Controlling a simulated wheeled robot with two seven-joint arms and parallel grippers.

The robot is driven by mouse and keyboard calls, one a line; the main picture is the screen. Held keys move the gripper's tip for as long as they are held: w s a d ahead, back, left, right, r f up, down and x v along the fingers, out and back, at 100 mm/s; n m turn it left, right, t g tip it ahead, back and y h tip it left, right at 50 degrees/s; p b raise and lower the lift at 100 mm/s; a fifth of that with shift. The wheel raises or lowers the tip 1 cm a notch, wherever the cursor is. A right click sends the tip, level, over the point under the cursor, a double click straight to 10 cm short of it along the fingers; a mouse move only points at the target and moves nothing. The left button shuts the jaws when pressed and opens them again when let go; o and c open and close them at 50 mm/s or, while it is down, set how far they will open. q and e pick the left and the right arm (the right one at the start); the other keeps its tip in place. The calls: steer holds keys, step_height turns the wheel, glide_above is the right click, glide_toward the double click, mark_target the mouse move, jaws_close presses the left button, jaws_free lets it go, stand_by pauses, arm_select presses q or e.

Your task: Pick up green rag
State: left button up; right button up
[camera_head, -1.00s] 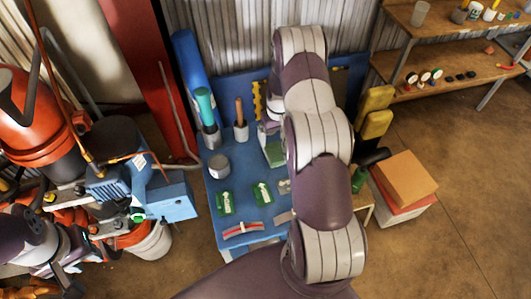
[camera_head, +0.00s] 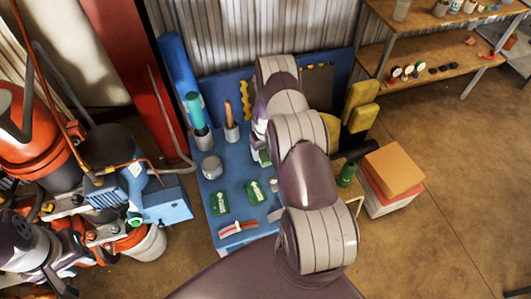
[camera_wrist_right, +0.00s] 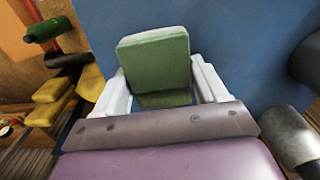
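The green rag (camera_wrist_right: 155,60) is a folded green block in the right wrist view, between the two pale fingers of my right gripper (camera_wrist_right: 163,85). The fingers lie along its sides with no clear gap, so the gripper looks shut on it. In the head view only a small part of the rag (camera_head: 264,157) shows, under my right arm, which hides most of the right gripper. Whether the rag touches the blue table (camera_head: 236,166) cannot be seen. My left arm (camera_head: 28,245) is at the lower left; its fingers cannot be made out.
A grey tin (camera_head: 211,168), two green packets (camera_head: 219,203) (camera_head: 256,193) and a red-and-white strip (camera_head: 238,228) lie on the table. Cups with handles (camera_head: 202,137) stand behind. A green bottle (camera_head: 347,174) and stacked boxes (camera_head: 391,172) are to the right. Orange-and-blue machinery (camera_head: 110,190) crowds the left.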

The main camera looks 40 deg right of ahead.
steer(key=shift+d, duration=0.1)
steer(key=shift+w+r+b, duration=0.1)
steer(key=shift+r+b, duration=0.25)
steer(key=shift+r, duration=0.25)
step_height(320, 180, up, 3)
steer(key=shift+d+f+b, duration=0.1)
steer(key=shift+d+b, duration=0.05)
steer(key=shift+b, duration=0.55)
steer(key=s+d+r+b, duration=0.1)
steer(key=s+d+r, duration=0.1)
steer(key=s+d+r+b, duration=0.1)
steer(key=s+d+r, duration=0.1)
steer(key=s, duration=0.1)
steer(key=s+d+r+b, duration=0.1)
steer(key=s+d+r, duration=0.1)
steer(key=s+d, duration=0.1)
steer(key=shift+s+r, duration=0.1)
steer(key=shift+r, duration=0.05)
steer(key=shift+c, duration=0.6)
steer(key=shift+s+d+r, duration=0.3)
steer(key=shift+r, duration=0.05)
steer(key=o, duration=0.3)
steer(key=shift+c, duration=0.6)
